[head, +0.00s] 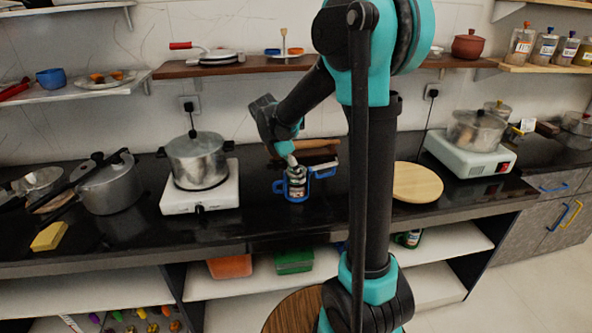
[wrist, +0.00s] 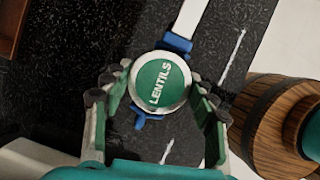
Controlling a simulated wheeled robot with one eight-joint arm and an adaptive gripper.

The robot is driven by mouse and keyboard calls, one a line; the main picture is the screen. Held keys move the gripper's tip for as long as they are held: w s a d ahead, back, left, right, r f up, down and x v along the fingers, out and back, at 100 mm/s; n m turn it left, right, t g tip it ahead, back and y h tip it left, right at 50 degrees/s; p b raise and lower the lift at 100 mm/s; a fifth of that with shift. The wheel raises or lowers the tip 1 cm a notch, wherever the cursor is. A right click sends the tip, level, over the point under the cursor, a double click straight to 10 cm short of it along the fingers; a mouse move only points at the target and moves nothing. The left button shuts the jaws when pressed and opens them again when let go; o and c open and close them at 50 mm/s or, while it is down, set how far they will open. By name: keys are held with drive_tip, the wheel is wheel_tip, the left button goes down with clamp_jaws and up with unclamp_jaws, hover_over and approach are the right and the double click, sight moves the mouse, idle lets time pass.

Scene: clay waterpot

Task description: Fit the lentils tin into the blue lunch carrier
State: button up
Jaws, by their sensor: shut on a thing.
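The lentils tin (wrist: 160,82) has a green lid with white lettering and a pale metal rim, seen from above in the wrist view. My gripper (wrist: 158,105) is shut on it, with a finger on each side. In the head view my gripper (head: 291,160) points down at the counter and the tin's body (head: 297,185) shows beneath it. The blue lunch carrier (head: 285,188) is around the tin's lower part in that view. Blue parts of the carrier (wrist: 174,42) show beside the lid in the wrist view. The tin's bottom is hidden, so I cannot tell how deep it sits.
A hotplate with a pot (head: 198,165) stands left of the carrier. A round wooden board (head: 417,183) lies to the right, and a brown wooden item (head: 315,150) is close behind. The black counter is clear just in front, up to its front edge.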

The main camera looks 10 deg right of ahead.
drive_tip(key=shift+f, duration=0.55)
drive_tip(key=o, duration=1.8)
drive_tip(key=shift+r, duration=0.1)
drive_tip(key=shift+r, duration=5.3)
